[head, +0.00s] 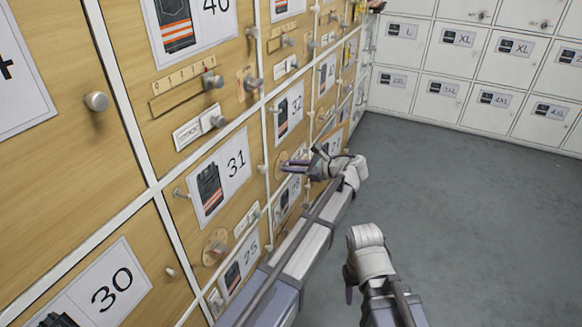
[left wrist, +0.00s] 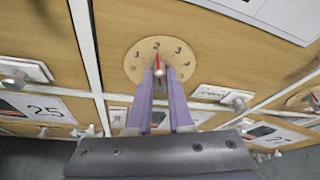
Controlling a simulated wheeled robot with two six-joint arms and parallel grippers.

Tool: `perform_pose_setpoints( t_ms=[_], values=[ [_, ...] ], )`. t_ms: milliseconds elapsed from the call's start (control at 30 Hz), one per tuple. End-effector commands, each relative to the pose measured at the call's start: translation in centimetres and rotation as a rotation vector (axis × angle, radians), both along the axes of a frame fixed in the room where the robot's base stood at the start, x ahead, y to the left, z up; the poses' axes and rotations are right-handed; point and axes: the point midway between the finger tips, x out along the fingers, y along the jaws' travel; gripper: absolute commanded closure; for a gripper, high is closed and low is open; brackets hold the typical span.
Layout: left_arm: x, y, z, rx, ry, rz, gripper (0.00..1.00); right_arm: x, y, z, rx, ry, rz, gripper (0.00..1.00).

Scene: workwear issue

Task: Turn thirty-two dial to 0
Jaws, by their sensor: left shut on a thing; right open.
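My left gripper (head: 293,163) is at this dial. In the left wrist view its two purple fingers (left wrist: 160,80) are shut on the dial's knob, which they partly hide. My right gripper (head: 366,248) is open and empty, low over the floor and away from the cabinet; its fingers are mostly hidden.
A slider with a red marker (head: 185,90) is on the door above 31. Pale lockers (head: 480,60) line the back. The grey floor (head: 460,220) on the right is clear.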

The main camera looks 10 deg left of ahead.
Motion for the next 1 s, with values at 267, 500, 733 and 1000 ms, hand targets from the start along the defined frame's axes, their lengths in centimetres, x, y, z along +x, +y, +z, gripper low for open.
perform_pose_setpoints(
  t_ms=[267,500,733,1000],
  values=[
    [0.0,0.0,0.0,0.0,-0.001,0.0,1.0,0.0,0.0,0.0,0.0,0.0,0.0,0.51],
    [-0.2,0.1,-0.2,-0.01,-0.051,-0.001,1.0,0.0,0.0,-0.3,0.0,0.0,0.0,0.51],
    [-0.5,0.1,-0.4,-0.038,-0.2,0.0,1.0,0.0,0.0,-1.2,0.0,0.0,0.0,0.51],
    [-0.6,0.2,-0.6,-0.076,-0.397,0.0,1.0,0.0,0.0,-2.4,0.0,0.0,0.0,0.51]
  ],
)
